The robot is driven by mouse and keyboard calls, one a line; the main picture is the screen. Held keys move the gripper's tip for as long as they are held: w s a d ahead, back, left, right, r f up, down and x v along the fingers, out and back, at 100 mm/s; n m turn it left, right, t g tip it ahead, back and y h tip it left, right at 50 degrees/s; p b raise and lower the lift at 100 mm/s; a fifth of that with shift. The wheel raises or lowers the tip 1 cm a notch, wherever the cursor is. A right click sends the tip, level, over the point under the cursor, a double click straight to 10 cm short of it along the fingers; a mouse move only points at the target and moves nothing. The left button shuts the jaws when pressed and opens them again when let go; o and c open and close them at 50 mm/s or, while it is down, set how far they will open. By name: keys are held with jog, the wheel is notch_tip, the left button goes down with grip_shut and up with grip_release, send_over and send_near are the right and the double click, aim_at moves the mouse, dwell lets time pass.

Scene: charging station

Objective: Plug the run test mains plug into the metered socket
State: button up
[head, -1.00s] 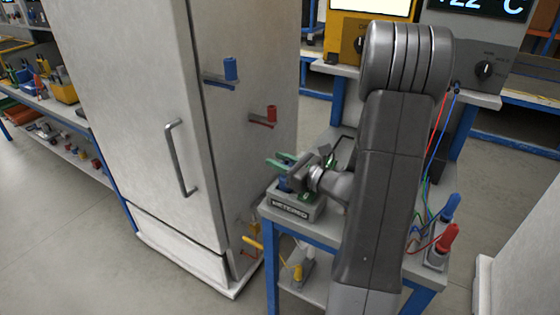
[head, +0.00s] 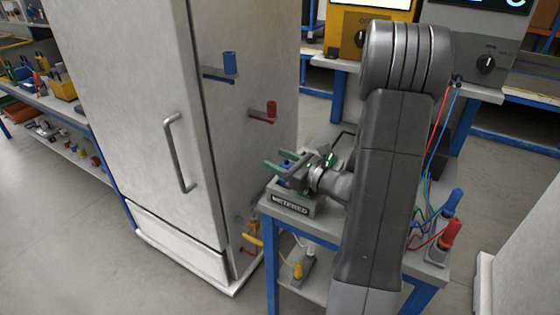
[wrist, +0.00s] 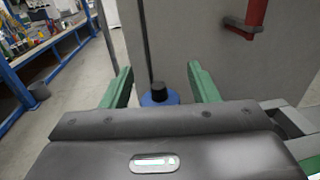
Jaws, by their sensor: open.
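The metered socket (head: 292,207) is a grey block labelled METERED on the near left corner of a blue-framed bench. My gripper (head: 283,163) is just above it, its two green fingers apart. In the wrist view a blue plug-like piece with a black top (wrist: 158,96) stands between the open fingers (wrist: 160,90), with a gap on both sides. I cannot tell whether it is the run test mains plug or how it sits in the socket, because my gripper hides that part.
A tall white cabinet (head: 140,130) stands close left of the bench, with a blue piece (head: 229,63) and a red piece (head: 271,109) on side brackets. Blue (head: 453,202) and red (head: 449,234) plugs with wires are at the bench's right. Open floor lies at front left.

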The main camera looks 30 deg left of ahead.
jog(key=s+d, duration=0.2)
jog(key=d, duration=1.1)
jog(key=shift+s+d, duration=0.25)
jog(key=shift+d, duration=0.05)
jog(key=shift+a, duration=0.1)
jog(key=a, duration=0.4)
jog(key=w+a, duration=0.1)
jog(key=a, duration=0.4)
jog(key=w+a, duration=0.1)
jog(key=a, duration=0.3)
jog(key=shift+w+a, duration=0.2)
jog(key=shift+w, duration=0.05)
jog(key=shift+r, duration=0.2)
jog(key=shift+f, duration=0.1)
